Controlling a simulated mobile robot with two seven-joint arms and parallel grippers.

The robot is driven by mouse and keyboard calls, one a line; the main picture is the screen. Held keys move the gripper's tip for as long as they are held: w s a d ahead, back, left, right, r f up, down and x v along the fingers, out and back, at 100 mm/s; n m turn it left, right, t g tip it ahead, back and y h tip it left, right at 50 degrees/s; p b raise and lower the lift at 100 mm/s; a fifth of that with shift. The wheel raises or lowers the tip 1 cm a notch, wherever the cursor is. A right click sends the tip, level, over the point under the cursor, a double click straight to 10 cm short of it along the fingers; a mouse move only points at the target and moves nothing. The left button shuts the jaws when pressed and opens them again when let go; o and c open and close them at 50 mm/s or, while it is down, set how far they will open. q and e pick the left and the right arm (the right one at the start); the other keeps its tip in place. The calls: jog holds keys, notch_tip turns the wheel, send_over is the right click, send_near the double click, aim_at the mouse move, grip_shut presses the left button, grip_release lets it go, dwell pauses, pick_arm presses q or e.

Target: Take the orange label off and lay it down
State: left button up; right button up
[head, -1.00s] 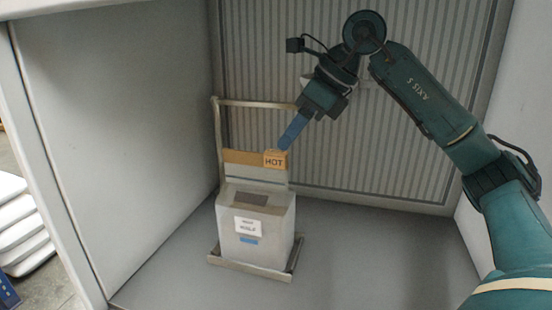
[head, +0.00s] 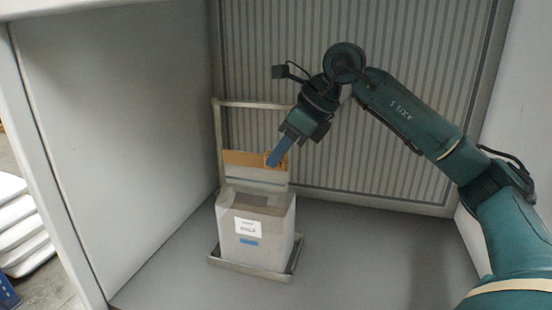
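The orange label (head: 266,156), which reads HOT in the earlier frame, sits at the right end of an orange band (head: 240,158) on the upright back panel of a grey hopper (head: 258,240). My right gripper (head: 271,164) comes in from the upper right, and its blue fingers cover most of the label. I cannot tell whether the fingers touch it or whether they are open or shut. My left gripper is not in view.
The hopper has a white sign (head: 248,228) and a blue strip on its front and stands on a metal tray (head: 250,270) with a tubular frame behind. Grey walls enclose it left and back. The floor (head: 370,260) to its right is clear.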

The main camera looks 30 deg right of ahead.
grip_shut()
